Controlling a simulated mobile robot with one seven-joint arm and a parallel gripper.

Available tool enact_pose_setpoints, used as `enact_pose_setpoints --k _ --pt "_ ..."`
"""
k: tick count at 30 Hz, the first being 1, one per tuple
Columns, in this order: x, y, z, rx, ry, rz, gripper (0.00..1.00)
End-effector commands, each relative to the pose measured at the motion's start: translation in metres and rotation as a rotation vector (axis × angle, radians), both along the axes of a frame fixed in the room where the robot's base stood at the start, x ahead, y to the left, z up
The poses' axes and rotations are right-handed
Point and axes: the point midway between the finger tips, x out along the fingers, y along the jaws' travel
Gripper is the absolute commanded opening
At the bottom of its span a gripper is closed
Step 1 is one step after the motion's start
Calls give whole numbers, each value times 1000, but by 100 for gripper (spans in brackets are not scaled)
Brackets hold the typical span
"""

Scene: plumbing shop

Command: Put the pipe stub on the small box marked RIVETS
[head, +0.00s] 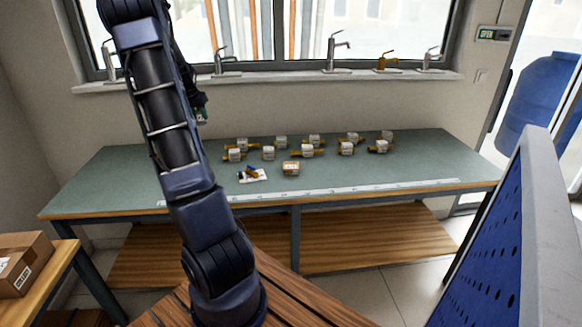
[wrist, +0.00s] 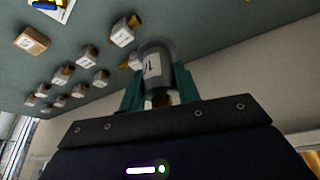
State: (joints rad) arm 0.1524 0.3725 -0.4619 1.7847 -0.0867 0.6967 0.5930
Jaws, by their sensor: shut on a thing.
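My gripper (wrist: 158,90) is shut on a short grey cylinder with a white label (wrist: 153,66), which looks like the pipe stub. In the head view my gripper (head: 201,112) is raised above the back left of the workbench, partly hidden by my arm, and the stub is hard to make out there. Several small white boxes stand on the bench, such as one at the front left (head: 234,155), one in the middle (head: 307,151) and one at the right (head: 381,146). Their markings are too small to read, so I cannot tell which says RIVETS.
The green-topped workbench (head: 400,165) has a ruler strip along its front edge. Taps line the windowsill (head: 280,80) behind. A blue perforated panel (head: 490,240) stands at right.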

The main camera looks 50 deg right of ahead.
Motion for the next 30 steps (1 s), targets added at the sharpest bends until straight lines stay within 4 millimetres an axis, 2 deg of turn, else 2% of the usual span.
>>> enact_pose_setpoints --k 1,6,11,15,24,27,30 --pt "-15 -17 2 -1 -3 -41 0" --pt "-67 -65 5 -2 -5 -174 0" --pt "-120 -107 8 -3 -8 -300 0" --pt "-170 -138 11 -2 -12 -413 0" --pt "-278 -188 15 -2 -21 -647 0" --pt "-306 -198 16 -2 -24 -706 0" --pt "-325 -203 16 -1 -26 -747 0"
